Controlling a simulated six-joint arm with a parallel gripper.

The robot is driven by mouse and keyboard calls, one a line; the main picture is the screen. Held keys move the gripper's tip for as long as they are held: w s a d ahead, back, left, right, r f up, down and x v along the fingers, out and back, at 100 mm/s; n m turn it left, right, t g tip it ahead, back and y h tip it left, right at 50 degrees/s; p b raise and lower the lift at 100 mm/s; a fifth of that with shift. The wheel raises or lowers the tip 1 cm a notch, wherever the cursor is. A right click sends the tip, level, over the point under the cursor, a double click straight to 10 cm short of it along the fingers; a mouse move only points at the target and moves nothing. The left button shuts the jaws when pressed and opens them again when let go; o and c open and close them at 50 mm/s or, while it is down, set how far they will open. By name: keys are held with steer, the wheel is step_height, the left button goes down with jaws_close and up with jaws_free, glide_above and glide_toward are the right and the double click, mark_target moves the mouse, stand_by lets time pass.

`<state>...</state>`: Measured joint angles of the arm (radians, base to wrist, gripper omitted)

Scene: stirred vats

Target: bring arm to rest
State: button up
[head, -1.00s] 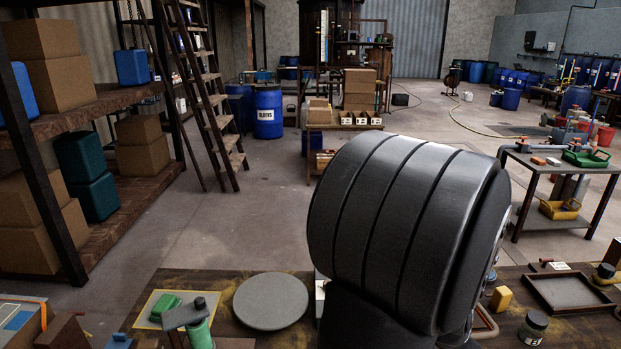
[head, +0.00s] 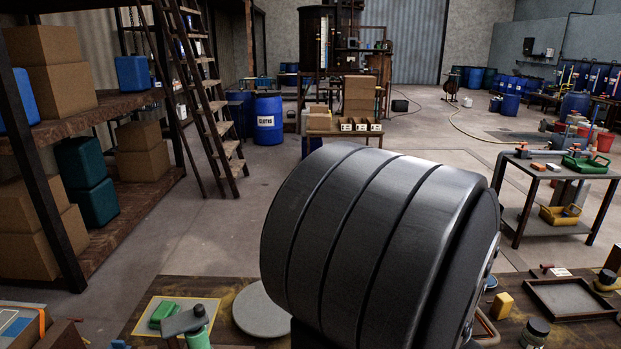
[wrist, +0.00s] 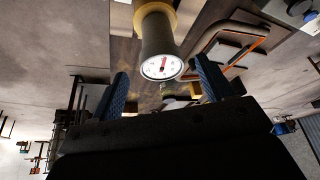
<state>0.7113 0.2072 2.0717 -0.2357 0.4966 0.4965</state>
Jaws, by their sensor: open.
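My gripper (wrist: 163,92) shows in the wrist view with its two blue ribbed fingers wide apart and nothing between them. A round dial gauge (wrist: 161,67) on a dark cylinder with a yellow collar lies beyond the fingers, apart from them as far as I can tell. In the head view, a large dark grey ribbed link of my arm fills the lower middle, above the workbench (head: 230,285). My gripper is not visible in the head view.
On the bench are a grey round disc (head: 260,312), a green block (head: 163,313), a dark-lidded jar (head: 534,331), a yellow block (head: 502,305) and an empty tray (head: 571,298). A side table (head: 522,226) stands at right, and loaded shelves (head: 85,115) at left. Open floor lies between.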

steer(key=x, duration=0.7)
steer(key=shift+a, duration=0.1)
steer(key=shift+r, duration=0.3)
step_height(320, 180, up, 4)
steer(key=shift+f, duration=0.15)
steer(key=shift+s, duration=0.3)
